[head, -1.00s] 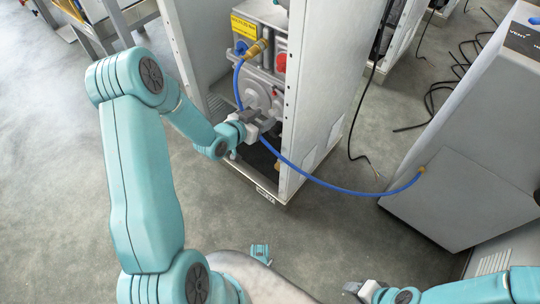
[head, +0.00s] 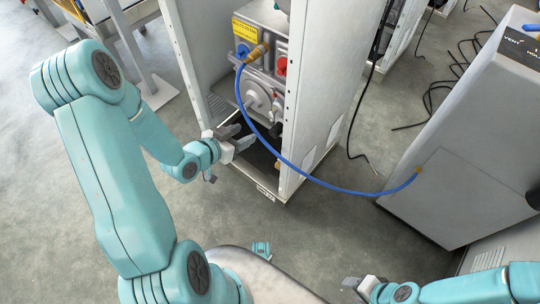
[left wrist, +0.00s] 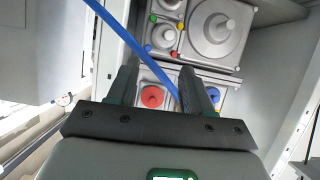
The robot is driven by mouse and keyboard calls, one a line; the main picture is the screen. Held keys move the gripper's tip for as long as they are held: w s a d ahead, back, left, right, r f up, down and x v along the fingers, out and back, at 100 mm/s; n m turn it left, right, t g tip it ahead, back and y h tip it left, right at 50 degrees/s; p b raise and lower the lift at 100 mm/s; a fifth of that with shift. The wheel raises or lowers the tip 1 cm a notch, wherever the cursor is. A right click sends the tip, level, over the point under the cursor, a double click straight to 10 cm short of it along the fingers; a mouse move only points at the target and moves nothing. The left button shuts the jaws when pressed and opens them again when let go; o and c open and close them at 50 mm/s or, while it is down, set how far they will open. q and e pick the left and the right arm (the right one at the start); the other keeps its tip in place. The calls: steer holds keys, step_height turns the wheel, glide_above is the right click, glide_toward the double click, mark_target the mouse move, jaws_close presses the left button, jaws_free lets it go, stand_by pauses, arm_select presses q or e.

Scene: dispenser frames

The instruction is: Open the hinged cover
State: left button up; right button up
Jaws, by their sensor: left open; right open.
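A grey metal unit (head: 262,75) stands inside the open-fronted dispenser frame, with a round grey cap (head: 256,97) on its face. I cannot tell which part is the hinged cover. The left wrist view shows a large round grey disc (left wrist: 220,28) and a red disc (left wrist: 152,97) on the unit. My left gripper (head: 242,138) is open and empty at the frame's front opening, below the round cap. In the left wrist view its fingers (left wrist: 160,75) stand apart, overlapping the unit's face. My right gripper (head: 354,285) is open at the lower right, far from the unit.
A blue hose (head: 310,178) runs from a brass fitting (head: 257,52) on the unit to a grey cabinet (head: 455,150) at the right. It passes close to my left gripper. The frame's side panel (head: 325,90) bounds the opening. Black cables (head: 450,80) lie on the floor.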

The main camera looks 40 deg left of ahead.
arm_select(q)
steer(key=s+d+n+g+h+p, duration=0.1)
steer(key=s+d+g+p, duration=0.1)
steer(key=d+g+p, duration=0.3)
steer(key=d+p, duration=0.4)
steer(key=d, duration=0.2)
steer(key=shift+d+r+n+h, duration=0.2)
steer(key=shift+d+n+h, duration=0.05)
steer(key=shift+n+h, duration=0.15)
